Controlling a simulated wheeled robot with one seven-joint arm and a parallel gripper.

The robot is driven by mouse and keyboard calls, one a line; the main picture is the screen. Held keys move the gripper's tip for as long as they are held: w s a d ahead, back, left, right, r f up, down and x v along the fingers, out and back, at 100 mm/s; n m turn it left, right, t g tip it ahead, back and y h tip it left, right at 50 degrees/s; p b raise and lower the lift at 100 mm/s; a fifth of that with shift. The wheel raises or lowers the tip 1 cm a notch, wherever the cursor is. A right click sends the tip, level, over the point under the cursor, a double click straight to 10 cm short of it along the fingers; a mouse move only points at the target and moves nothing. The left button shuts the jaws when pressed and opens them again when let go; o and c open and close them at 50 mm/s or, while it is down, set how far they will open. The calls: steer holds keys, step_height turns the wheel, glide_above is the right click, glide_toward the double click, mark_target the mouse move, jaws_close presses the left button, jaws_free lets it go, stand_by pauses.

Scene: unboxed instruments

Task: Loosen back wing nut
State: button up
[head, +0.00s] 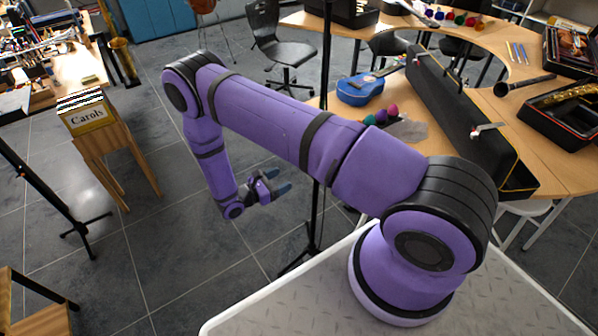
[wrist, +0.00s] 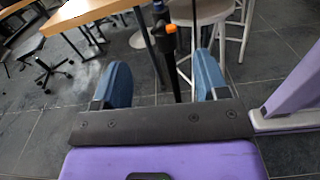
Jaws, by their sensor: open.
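My gripper (head: 276,182) hangs out over the floor at the end of my purple arm, left of a thin black upright pole (head: 323,110). In the wrist view its two blue fingers stand wide apart with nothing between them in contact, so my gripper (wrist: 163,72) is open and empty. A dark upright post (wrist: 166,50) shows beyond the fingers, between them in the picture, with a small orange piece (wrist: 171,28) near its top. I cannot tell whether this orange piece is a wing nut. No wing nut is clear in either view.
A black chair (head: 280,45) stands behind. A "Carols" box (head: 87,115) sits on a wooden stand at left. Open tiled floor lies below my gripper.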

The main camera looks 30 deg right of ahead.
steer(key=d+f, duration=0.2)
steer(key=d, duration=0.8)
steer(key=shift+w+d+n+t, duration=0.15)
steer(key=shift+n+t, duration=0.25)
steer(key=c, duration=0.9)
